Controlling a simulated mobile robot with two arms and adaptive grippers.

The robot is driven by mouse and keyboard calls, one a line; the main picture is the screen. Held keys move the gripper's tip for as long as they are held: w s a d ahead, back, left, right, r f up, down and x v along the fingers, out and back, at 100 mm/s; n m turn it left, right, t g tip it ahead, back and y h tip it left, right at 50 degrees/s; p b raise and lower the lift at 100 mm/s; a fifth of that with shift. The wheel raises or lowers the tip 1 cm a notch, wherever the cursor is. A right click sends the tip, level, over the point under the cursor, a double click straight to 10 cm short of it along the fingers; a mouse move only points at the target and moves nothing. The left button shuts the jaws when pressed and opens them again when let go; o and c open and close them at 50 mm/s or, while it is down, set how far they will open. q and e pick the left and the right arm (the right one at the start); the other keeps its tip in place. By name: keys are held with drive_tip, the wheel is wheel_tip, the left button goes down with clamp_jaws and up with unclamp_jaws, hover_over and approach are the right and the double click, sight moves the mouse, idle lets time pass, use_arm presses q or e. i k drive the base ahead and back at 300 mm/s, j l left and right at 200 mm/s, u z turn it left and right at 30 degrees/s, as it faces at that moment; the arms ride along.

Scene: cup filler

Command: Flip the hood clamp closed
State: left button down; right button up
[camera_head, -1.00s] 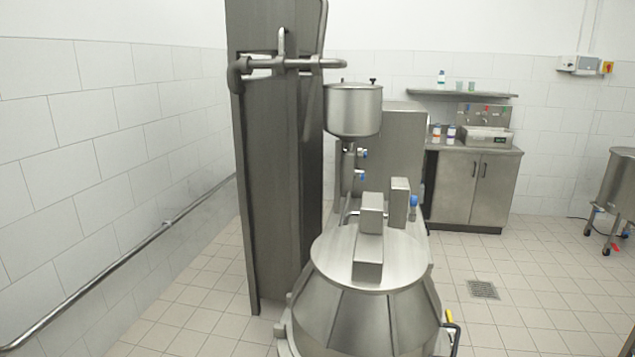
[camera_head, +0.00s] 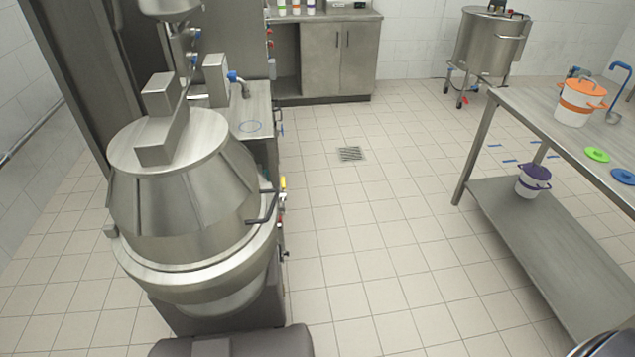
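The cup filler machine (camera_head: 185,230) stands at the left in the head view, with its conical steel hood (camera_head: 165,195) seated on a round rim. At the hood's right side is a dark bent handle (camera_head: 264,210), which appears to be the hood clamp, with a small yellow part (camera_head: 283,182) beside its upper end. From this distance I cannot tell whether the clamp is open or closed. Neither of my grippers shows in the head view.
A steel table (camera_head: 512,115) with a lower shelf stands at the right, holding a white bucket with an orange lid (camera_head: 578,104). A white bucket with a purple lid (camera_head: 533,180) stands on the shelf. A wheeled kettle (camera_head: 490,45) is at the back. The tiled floor between is clear.

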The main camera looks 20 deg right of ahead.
sight(283, 197)
drive_tip(key=l, duration=0.45)
drive_tip(key=k+l, duration=0.1)
drive_tip(key=l, duration=0.35)
drive_tip(key=k+l, duration=0.1)
drive_tip(key=l, duration=0.35)
drive_tip(key=i+l+u, duration=0.15)
drive_tip(key=i+l, duration=0.15)
drive_tip(key=i+l+u, duration=0.15)
drive_tip(key=i+l, duration=0.2)
drive_tip(key=i+l+u, duration=0.1)
drive_tip(key=i+l, duration=0.2)
drive_tip(key=i+l+u, duration=0.15)
drive_tip(key=i+l, duration=0.15)
drive_tip(key=l, duration=0.15)
drive_tip(key=i+l+u, duration=0.15)
drive_tip(key=l, duration=0.3)
drive_tip(key=i+l+u, duration=0.15)
drive_tip(key=i+l, duration=0.2)
drive_tip(key=l, duration=0.1)
